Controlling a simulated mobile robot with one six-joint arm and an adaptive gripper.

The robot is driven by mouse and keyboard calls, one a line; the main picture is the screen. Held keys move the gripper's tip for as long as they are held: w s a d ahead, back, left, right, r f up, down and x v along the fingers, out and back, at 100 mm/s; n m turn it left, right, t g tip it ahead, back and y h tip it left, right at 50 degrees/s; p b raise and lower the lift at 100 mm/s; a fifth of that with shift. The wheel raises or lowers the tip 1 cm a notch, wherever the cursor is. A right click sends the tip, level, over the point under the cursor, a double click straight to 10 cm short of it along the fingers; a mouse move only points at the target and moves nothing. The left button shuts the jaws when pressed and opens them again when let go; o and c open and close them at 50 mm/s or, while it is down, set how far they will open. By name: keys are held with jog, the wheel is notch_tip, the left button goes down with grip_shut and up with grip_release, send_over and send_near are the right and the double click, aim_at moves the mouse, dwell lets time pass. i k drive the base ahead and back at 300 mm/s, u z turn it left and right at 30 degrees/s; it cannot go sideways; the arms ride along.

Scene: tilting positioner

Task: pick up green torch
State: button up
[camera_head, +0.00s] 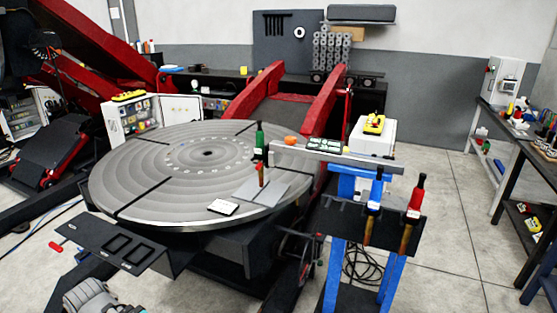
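The green torch (260,139) is upright at the left end of a pale metal bar (330,157), its copper-coloured lower end (262,173) pointing down in front of the round turntable. How it is held there is too small to tell. A red torch (416,196) and a blue torch (376,188) are upright at the dark holder (342,220) to its right, also with copper-coloured lower ends. I cannot make out my gripper in this view.
A blue stand (333,262) carries the holder. Red frame arms (325,100) rise behind. Workbenches (512,130) line the right; floor between (465,215) is open.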

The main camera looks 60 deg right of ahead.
aim_at(259, 149)
jog(key=k, duration=1.55)
jog(key=z, duration=1.3)
jog(key=i, duration=1.65)
jog(key=u, duration=0.05)
